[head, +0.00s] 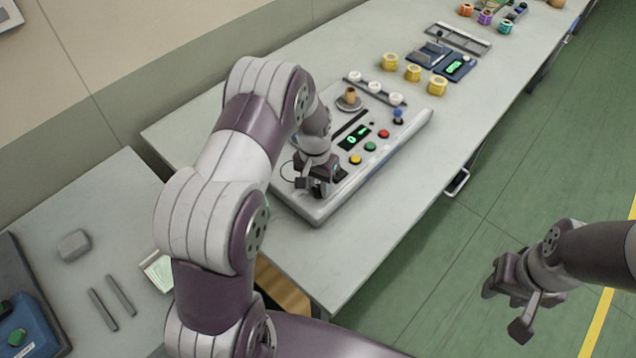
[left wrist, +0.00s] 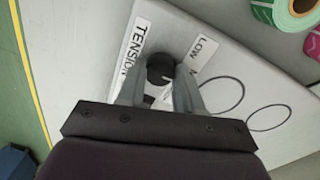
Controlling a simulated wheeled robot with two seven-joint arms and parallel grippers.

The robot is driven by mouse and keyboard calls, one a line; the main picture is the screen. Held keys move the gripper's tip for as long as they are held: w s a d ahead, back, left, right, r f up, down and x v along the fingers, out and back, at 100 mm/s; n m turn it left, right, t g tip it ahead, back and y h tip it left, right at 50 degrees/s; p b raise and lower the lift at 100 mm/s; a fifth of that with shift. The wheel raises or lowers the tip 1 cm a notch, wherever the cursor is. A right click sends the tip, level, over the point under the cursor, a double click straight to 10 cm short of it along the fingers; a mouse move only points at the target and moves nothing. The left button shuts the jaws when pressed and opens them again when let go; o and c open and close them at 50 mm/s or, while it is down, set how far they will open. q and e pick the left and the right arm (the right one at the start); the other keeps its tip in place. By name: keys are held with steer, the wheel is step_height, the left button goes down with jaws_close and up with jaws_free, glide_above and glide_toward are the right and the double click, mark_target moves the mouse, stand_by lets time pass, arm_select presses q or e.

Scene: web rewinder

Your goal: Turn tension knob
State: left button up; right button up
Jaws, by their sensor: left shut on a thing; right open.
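The black tension knob (left wrist: 161,69) shows in the left wrist view between my left gripper's two fingers, with a white pointer line on it. My left gripper (left wrist: 160,88) is shut on the knob from above. Labels "TENSION" (left wrist: 130,50) and "LOW" (left wrist: 202,50) lie beside it; another label is partly hidden by a finger. In the head view my left gripper (head: 318,188) is at the near left end of the rewinder panel (head: 328,212) and hides the knob. My right gripper (head: 508,300) is open and empty over the green floor.
The panel carries a green display (head: 354,137), coloured buttons (head: 370,146) and a blue-topped lever (head: 398,116). Yellow rolls (head: 413,73) stand farther along the table. A drawer handle (head: 457,182) sticks out at the table's side.

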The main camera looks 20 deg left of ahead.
mark_target(315, 189)
arm_select(q)
steer(key=n+p, duration=0.1)
steer(key=n, duration=0.3)
steer(key=shift+r+n, duration=0.1)
steer(key=shift+n, duration=0.2)
steer(key=shift+n+p, duration=0.7)
steer(key=shift+n, duration=1.3)
steer(key=o, duration=1)
steer(key=shift+o, duration=0.2)
steer(key=shift+s, duration=0.1)
step_height(315, 189, up, 13)
steer(key=b, duration=0.1)
steer(key=shift+s+a+f, duration=0.2)
steer(key=shift+a, duration=0.1)
